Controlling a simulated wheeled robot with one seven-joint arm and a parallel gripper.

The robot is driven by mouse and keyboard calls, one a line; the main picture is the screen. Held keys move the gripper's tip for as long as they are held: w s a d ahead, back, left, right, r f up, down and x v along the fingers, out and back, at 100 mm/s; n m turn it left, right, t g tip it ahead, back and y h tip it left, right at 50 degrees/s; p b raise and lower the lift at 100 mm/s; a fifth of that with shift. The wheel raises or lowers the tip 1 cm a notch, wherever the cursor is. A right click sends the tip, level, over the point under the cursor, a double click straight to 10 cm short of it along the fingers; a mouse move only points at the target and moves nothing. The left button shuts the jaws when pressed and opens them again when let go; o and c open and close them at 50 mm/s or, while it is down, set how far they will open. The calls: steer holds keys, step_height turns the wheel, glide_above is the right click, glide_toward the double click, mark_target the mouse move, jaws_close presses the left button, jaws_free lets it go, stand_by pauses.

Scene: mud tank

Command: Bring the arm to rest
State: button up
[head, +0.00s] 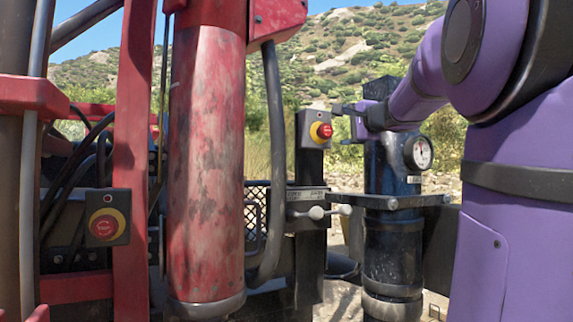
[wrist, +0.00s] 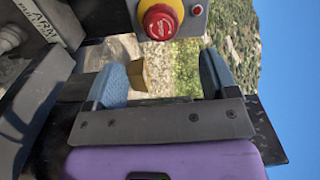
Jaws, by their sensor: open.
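My purple arm stands at the right of the head view and reaches left. My gripper (head: 340,113) is in front of the red emergency stop button (head: 321,131) on its grey box, close to its right side. In the wrist view my gripper (wrist: 172,72) has two blue-grey fingers spread apart, with nothing held between them. The red button (wrist: 160,22) with its yellow collar is just beyond the fingertips there. I cannot tell from these views whether a finger touches the box.
A second red stop button (head: 104,225) is on the red frame at the left. A worn red cylinder (head: 206,160) stands mid-left. A black cylinder (head: 392,250) with a round gauge (head: 419,152) stands below my forearm.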

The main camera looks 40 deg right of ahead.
steer(key=a+f+n+g+y, duration=0.3)
steer(key=a+f+n, duration=0.2)
steer(key=a+f, duration=0.45)
steer(key=a+f+n+g+y, duration=0.2)
steer(key=a+f+n+y, duration=0.3)
steer(key=a, duration=0.8)
steer(key=s+a+f+n+g+h, duration=0.1)
steer(key=s+a+f+n+g, duration=0.2)
steer(key=s+a+f+n, duration=0.2)
steer(key=s+a+f+n+g+h, duration=0.2)
steer(key=s+a+f+n+g, duration=0.2)
steer(key=s+f, duration=0.7)
step_height(320, 180, down, 4)
steer(key=shift+a+r+n+h, duration=0.1)
steer(key=shift+a+n+h, duration=0.2)
steer(key=shift+a+n, duration=0.35)
